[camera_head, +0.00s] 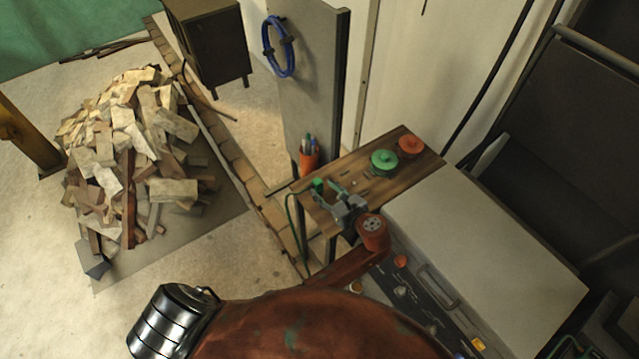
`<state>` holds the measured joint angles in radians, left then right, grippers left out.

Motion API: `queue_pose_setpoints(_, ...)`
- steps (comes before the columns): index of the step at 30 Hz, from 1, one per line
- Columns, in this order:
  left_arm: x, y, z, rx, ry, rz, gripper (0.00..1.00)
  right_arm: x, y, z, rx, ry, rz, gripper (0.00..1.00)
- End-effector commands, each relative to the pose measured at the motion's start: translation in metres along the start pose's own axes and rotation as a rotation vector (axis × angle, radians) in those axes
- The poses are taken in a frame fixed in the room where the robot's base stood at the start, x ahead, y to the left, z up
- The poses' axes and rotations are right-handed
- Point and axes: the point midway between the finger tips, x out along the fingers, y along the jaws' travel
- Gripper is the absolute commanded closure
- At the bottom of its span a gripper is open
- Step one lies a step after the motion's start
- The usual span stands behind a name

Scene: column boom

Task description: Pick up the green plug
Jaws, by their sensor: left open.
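A small green block (318,185), which looks like the green plug, is at the left end of the wooden board (352,178). A thin green cable (290,222) hangs down close to it, over the board's left end. My left gripper (326,194) is open, with its grey fingers pointing left at the green block. The fingertips are very close to the block; I cannot tell whether they touch it. A round green disc-shaped piece (384,160) lies further back on the board. My right gripper is not in view.
A round red piece (411,146) lies beside the green disc. An orange cup of pens (309,160) is just behind the board's left end, by a grey panel (305,75) with a blue cable coil (278,46). A pale cabinet top (490,250) adjoins the board on the right.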

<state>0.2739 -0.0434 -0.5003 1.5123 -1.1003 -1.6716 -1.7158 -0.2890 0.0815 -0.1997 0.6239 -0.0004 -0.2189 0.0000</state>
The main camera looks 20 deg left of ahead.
Motion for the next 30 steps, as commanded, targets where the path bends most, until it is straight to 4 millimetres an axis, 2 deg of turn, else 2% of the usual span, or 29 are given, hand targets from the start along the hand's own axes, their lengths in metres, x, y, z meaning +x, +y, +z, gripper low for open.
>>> queue_pose_setpoints(3,0.009,-0.004,0.0,0.003,-0.001,-0.008,0.57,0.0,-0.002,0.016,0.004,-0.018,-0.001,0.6)
queue_pose_setpoints(7,0.018,-0.006,-0.001,0.005,-0.002,-0.009,0.57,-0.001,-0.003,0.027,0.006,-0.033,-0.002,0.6)
queue_pose_setpoints(16,0.058,-0.006,-0.001,0.003,-0.001,-0.008,0.57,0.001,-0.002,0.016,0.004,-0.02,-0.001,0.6)
queue_pose_setpoints(23,0.06,-0.005,-0.001,0.002,0.001,-0.007,0.58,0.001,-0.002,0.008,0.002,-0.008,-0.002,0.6)
queue_pose_setpoints(30,0.06,-0.005,-0.001,0.002,0.0,-0.007,0.74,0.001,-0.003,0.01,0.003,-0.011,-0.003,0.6)
